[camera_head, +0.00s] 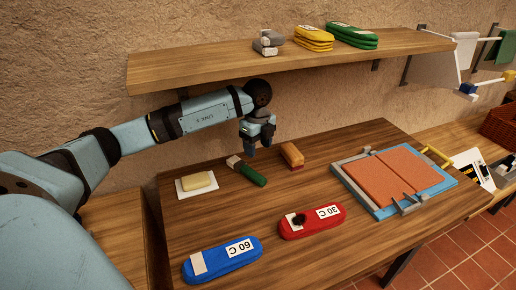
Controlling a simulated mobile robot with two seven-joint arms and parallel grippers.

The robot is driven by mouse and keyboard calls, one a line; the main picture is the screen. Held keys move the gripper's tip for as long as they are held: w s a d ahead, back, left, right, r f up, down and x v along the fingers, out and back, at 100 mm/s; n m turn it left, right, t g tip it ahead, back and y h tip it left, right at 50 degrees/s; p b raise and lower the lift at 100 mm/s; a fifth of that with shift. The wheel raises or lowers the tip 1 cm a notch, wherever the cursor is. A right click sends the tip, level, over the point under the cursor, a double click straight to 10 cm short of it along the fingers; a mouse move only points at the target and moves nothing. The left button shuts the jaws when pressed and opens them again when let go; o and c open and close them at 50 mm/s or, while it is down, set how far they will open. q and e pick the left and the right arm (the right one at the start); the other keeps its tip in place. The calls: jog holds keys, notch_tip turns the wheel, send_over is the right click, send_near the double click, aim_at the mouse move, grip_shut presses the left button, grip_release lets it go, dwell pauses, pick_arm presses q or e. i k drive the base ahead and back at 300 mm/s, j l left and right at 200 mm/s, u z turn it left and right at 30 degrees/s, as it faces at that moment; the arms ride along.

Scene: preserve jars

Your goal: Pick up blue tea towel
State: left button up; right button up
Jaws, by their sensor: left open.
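The blue tea towel (220,262) is a folded, rounded bundle lying flat near the front left of the wooden table. It has a white "60 C" label and a pale patch at its left end. My left gripper (259,149) points down over the back of the table, behind and slightly right of the blue towel and well apart from it. Its fingers are open, with nothing seen between them. My right gripper is not in view.
A red folded bundle (312,221) marked "30 C" lies right of the blue towel. A soap-like block on a white dish (184,195), a green item (250,175) and an orange-brown block (292,155) lie farther back. A shelf (200,68) hangs above; a blue-framed device (430,198) stands right.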

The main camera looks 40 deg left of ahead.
aim_at(206, 266)
jog(key=k+l, duration=0.8)
jog(key=l, duration=0.1)
